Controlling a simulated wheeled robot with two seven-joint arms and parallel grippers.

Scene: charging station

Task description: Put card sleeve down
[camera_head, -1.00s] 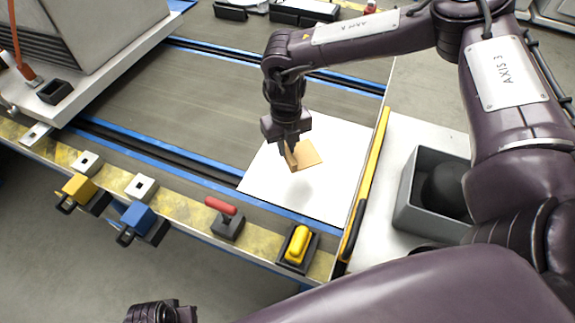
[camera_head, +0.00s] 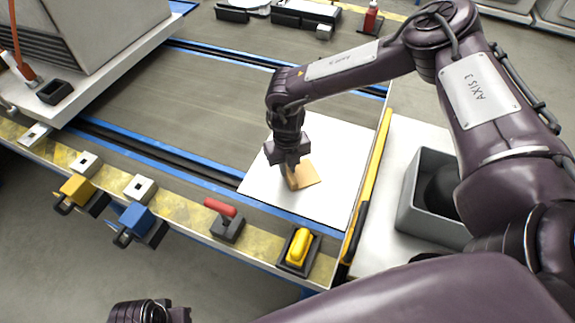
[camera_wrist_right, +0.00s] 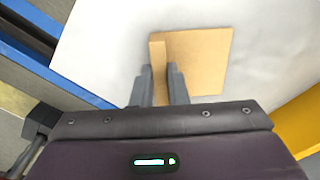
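The tan card sleeve (camera_head: 306,176) has a flat square part and a raised strip along its left side. It is over the white sheet (camera_head: 335,150), low at its surface; I cannot tell whether it touches. My right gripper (camera_head: 290,168) points down with its fingers on either side of the raised strip. In the right wrist view the card sleeve (camera_wrist_right: 200,60) extends beyond the fingers (camera_wrist_right: 161,85), which close on the strip. Part of my left arm's end (camera_head: 150,312) shows at the bottom edge; its fingers are not clear.
Yellow (camera_head: 78,188) and blue (camera_head: 136,218) blocks, a red-handled tool (camera_head: 226,220) and a yellow-handled tool (camera_head: 299,247) line the front edge. A grey bin (camera_head: 408,205) stands right. The white sheet is clear around the sleeve.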

